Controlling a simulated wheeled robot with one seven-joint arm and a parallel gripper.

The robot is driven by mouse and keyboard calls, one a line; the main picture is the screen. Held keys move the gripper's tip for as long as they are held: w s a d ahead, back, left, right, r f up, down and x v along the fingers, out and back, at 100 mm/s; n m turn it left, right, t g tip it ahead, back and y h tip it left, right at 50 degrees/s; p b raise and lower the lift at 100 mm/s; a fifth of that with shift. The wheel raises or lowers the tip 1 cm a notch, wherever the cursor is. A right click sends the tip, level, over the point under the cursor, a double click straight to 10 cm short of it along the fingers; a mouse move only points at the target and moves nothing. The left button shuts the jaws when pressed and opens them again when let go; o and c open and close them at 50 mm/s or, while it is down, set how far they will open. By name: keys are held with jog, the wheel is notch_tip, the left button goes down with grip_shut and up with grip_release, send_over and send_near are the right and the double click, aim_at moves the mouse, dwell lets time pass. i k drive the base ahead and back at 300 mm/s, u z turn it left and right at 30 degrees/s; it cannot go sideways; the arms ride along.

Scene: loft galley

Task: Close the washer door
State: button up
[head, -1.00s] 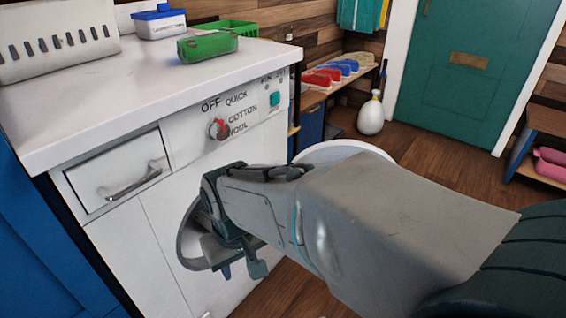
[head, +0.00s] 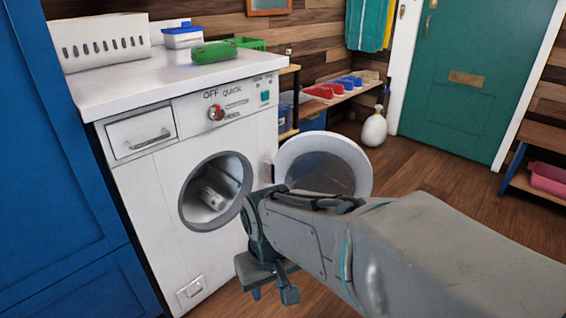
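The washer (head: 150,215) is a white front loader standing left of centre in the head view. Its round opening shows a dark drum with a pale, rounded item (head: 209,196) inside. The washer door (head: 302,150) is swung wide open on the right side of the opening, a white ring with a dark glass centre. My arm reaches in from the lower right and hides the door's lower part. My gripper (head: 274,288) is in front of the washer, low and right of the opening. I cannot tell whether its fingers are apart or whether it touches the door.
On the washer top are a white slotted basket (head: 105,45), a blue-lidded tub (head: 183,38), a green item (head: 213,52) and a green basket (head: 247,43). Wooden floor (head: 425,165) is free at right.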

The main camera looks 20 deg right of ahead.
aim_at(276, 172)
jog(key=z, duration=1.95)
jog(key=i, duration=4.05)
jog(key=u, duration=4.8)
jog(key=i, duration=0.35)
jog(key=z, duration=0.15)
